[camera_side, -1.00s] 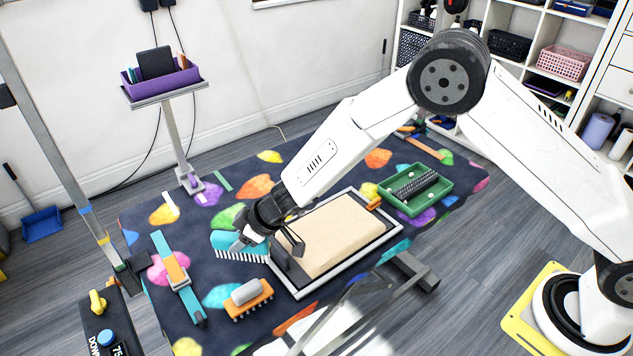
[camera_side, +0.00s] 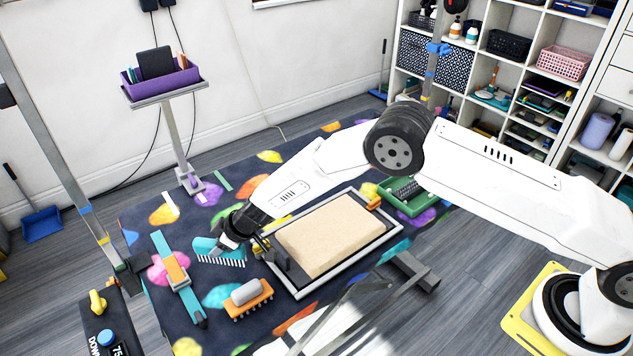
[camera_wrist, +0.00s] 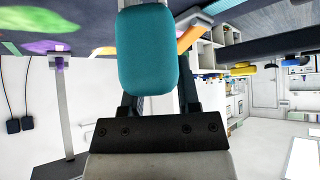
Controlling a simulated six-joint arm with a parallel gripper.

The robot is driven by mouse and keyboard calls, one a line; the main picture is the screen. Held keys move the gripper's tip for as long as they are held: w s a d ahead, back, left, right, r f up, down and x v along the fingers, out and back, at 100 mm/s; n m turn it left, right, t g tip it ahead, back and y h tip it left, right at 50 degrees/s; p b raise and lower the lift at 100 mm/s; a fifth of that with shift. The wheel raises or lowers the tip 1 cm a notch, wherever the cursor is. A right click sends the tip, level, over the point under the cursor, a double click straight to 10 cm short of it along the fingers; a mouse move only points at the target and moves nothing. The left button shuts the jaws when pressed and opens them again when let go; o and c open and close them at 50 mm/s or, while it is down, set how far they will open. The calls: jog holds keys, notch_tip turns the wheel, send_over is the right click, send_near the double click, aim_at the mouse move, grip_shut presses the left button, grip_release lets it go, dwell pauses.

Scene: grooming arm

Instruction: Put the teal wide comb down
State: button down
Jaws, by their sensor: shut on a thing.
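The teal wide comb (camera_side: 212,251) is at the left end of my arm in the side view, left of the framed pad, with its row of teeth pointing down. My gripper (camera_side: 226,243) is shut on the comb. In the wrist view the comb's teal body (camera_wrist: 147,50) fills the space between the dark fingers of my gripper (camera_wrist: 158,95). I cannot tell whether the comb touches the patterned mat (camera_side: 150,225) below it.
An orange brush with a grey top (camera_side: 247,293) lies below the comb. A teal and orange tool (camera_side: 178,275) lies to its left. The framed beige pad (camera_side: 325,235) is to the right. A green tray (camera_side: 415,208) is farther right. A purple bin (camera_side: 185,80) stands behind.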

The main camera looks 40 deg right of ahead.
jog(key=shift+w+a+f, duration=0.1)
jog(key=shift+w+f, duration=0.1)
jog(key=shift+f, duration=0.1)
jog(key=shift+w+f, duration=0.15)
jog(key=shift+f, duration=1.45)
jog(key=shift+f, duration=0.1)
jog(key=shift+c, duration=1.6)
grip_release()
jog(key=shift+v, duration=0.95)
jog(key=v, duration=1)
